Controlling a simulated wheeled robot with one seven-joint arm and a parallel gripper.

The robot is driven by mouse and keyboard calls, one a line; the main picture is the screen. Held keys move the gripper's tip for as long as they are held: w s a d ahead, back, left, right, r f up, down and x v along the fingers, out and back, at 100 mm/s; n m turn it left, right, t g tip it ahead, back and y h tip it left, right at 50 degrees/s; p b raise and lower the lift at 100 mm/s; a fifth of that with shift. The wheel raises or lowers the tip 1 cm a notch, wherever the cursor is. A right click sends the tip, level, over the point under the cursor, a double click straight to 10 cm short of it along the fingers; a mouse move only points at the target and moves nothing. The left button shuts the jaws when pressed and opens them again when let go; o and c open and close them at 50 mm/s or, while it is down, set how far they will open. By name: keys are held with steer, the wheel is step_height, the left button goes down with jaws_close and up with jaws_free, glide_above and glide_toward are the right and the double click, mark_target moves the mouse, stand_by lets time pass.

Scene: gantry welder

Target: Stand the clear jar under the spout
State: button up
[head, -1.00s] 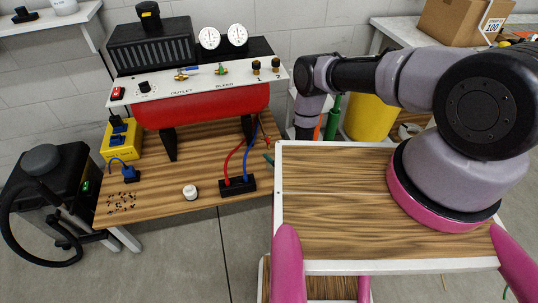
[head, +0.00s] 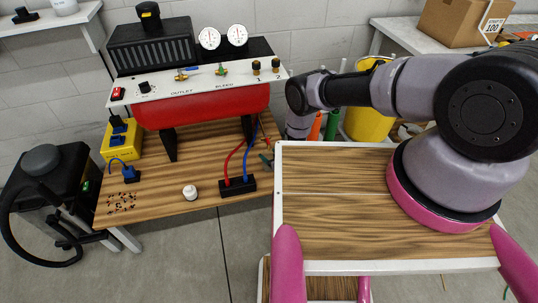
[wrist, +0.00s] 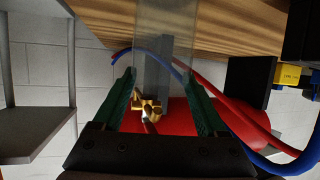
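In the wrist view a clear jar (wrist: 150,45) shows as a see-through grey shape between the two green fingers of my gripper (wrist: 161,74). The fingers appear closed against its sides. A brass fitting (wrist: 148,106), possibly the spout, shows by the red tank (wrist: 180,122), in line with the jar; their distance apart is unclear. In the head view the red tank (head: 205,108) stands on the wooden bench. Only a small green bit of my gripper (head: 267,160) shows at the bench's right edge. I cannot make out the jar there.
A wooden bench (head: 150,203) carries the tank, a white knob (head: 190,192) and a black block (head: 238,186) with red and blue hoses. The hoses curve close to my gripper in the wrist view. A wood-topped cart (head: 330,225) stands at the right.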

steer(key=shift+o, duration=1.1)
steer(key=shift+r, duration=0.1)
steer(key=v, duration=1.2)
